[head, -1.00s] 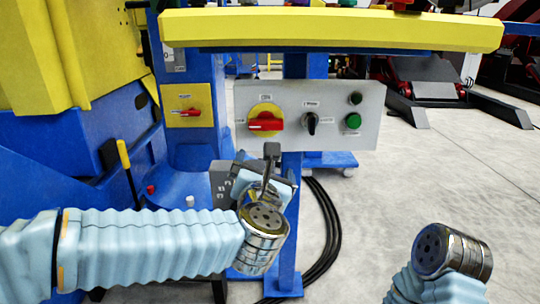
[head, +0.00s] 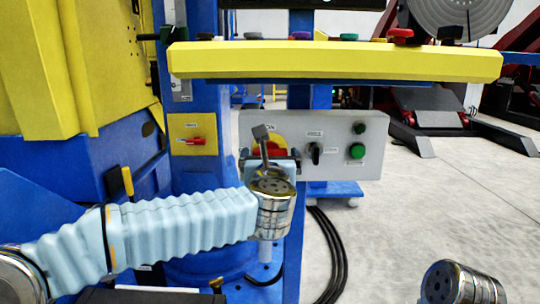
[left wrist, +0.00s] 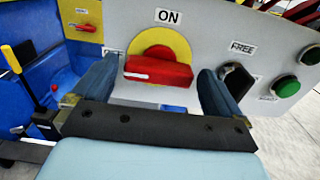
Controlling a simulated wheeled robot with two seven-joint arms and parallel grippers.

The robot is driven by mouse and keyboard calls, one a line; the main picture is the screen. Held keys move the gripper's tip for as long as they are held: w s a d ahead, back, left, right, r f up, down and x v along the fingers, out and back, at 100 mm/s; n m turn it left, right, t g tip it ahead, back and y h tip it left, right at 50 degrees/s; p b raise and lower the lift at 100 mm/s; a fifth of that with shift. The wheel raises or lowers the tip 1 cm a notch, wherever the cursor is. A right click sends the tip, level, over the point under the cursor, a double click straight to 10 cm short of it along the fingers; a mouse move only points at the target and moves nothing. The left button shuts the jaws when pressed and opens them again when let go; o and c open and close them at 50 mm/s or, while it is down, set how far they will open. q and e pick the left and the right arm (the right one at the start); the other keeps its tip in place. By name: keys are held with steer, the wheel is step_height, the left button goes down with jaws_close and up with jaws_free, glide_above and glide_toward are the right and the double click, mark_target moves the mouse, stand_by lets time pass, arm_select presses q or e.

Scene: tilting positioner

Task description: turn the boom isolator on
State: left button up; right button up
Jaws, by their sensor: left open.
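A red rotary handle (left wrist: 158,70) sits on a yellow disc (left wrist: 166,44) on a grey control panel (head: 375,165), with an ON label above it. The handle lies about horizontal, with a white mark at its left end. My left gripper (left wrist: 158,74) is open, one finger either side of the handle, with a gap at both ends. In the head view my left gripper (head: 270,160) is at the panel and hides most of the handle. Of my right arm only a wrist part shows, at the lower right of the head view; its gripper is out of frame.
A black selector (left wrist: 238,82) marked FREE is just right of my right-hand finger, with green buttons (head: 357,151) beyond. A smaller red switch (head: 196,141) is on a yellow plate to the left. A yellow beam (head: 335,62) crosses above the panel. Open floor lies right.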

arm_select(q)
steer(key=shift+w, duration=0.2)
steer(key=shift+c, duration=0.2)
steer(key=c, duration=0.8)
